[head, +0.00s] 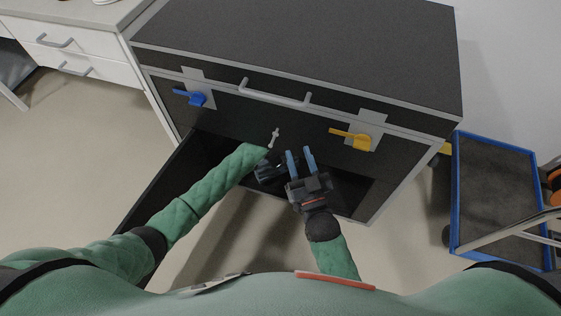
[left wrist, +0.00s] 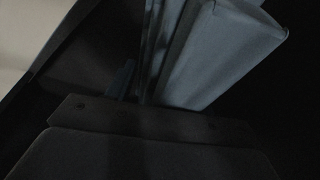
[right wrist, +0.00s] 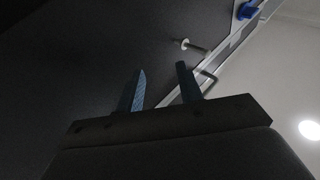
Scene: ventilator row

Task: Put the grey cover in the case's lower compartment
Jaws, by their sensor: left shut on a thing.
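The black case (head: 300,45) stands ahead with its lower compartment (head: 350,190) open and dark inside. My left arm reaches into this opening, and my left gripper (head: 268,172) is partly hidden there in shadow. In the left wrist view the grey cover (left wrist: 222,55) fills the top right, close against the fingers. My left gripper is shut on it. The cover does not show in the head view, and I cannot tell whether it touches the compartment floor. My right gripper (head: 298,153) is open and empty in front of the opening, its fingers pointing at the case.
A blue latch (head: 193,97), a yellow latch (head: 352,139) and a handle (head: 275,93) are on the case's front. A small pale knob (head: 274,137) sticks out above the opening. A dark panel (head: 168,180) stands out at left. A blue-edged cart (head: 500,190) is at right.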

